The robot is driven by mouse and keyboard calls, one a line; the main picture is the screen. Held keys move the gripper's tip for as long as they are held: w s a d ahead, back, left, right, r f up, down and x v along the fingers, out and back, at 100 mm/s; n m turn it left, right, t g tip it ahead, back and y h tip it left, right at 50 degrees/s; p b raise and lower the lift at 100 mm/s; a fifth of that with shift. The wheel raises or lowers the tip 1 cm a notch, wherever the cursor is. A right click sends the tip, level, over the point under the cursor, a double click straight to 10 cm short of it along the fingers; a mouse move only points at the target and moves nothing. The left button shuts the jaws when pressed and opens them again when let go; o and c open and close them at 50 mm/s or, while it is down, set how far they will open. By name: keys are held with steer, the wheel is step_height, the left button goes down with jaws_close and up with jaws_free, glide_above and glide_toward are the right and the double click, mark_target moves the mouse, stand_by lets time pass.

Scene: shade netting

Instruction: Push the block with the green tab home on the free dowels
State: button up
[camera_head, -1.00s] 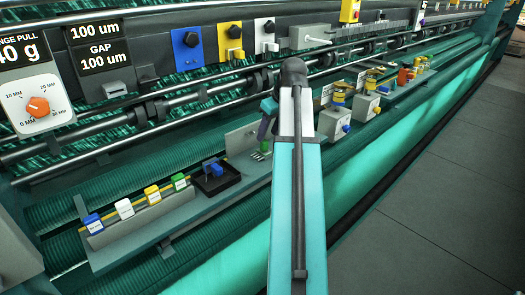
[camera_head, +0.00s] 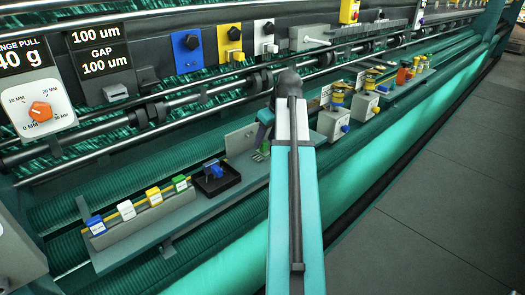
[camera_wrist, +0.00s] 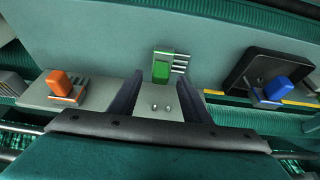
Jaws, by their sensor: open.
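The block with the green tab (camera_wrist: 162,70) lies at the upper middle of the wrist view, with a ridged metal part at its right side. My gripper (camera_wrist: 162,78) is open, with one dark finger to each side of the block's near end. I cannot tell whether the fingers touch it. Two small pale dowel ends (camera_wrist: 161,107) show on a light grey plate between the fingers, nearer the wrist than the block. In the head view the green tab (camera_head: 264,151) shows small beside my arm, and the dowels cannot be made out there.
A block with an orange tab (camera_wrist: 62,84) stands left in the wrist view. A blue-tabbed block (camera_wrist: 276,90) lies in a black tray (camera_wrist: 240,72) at right. In the head view, several tabbed blocks (camera_head: 153,196) line a rail left of the tray. Machine rollers run behind.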

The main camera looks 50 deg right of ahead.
steer(key=shift+p+x, duration=0.45)
steer(key=shift+x, duration=0.9)
jaws_close()
steer(key=shift+r, duration=0.15)
steer(key=shift+r+b, duration=1)
steer(key=shift+r, duration=0.35)
steer(key=shift+s+d+r, duration=0.15)
steer(key=shift+s+r, duration=0.05)
steer(key=s+d+r+b, duration=0.1)
steer(key=s+d+b, duration=0.4)
steer(key=s, duration=0.8)
steer(key=d, duration=0.3)
steer(key=shift+r, duration=0.3)
steer(key=shift+s+d, duration=0.1)
steer(key=shift+f+b, duration=0.1)
steer(key=shift+b, duration=0.2)
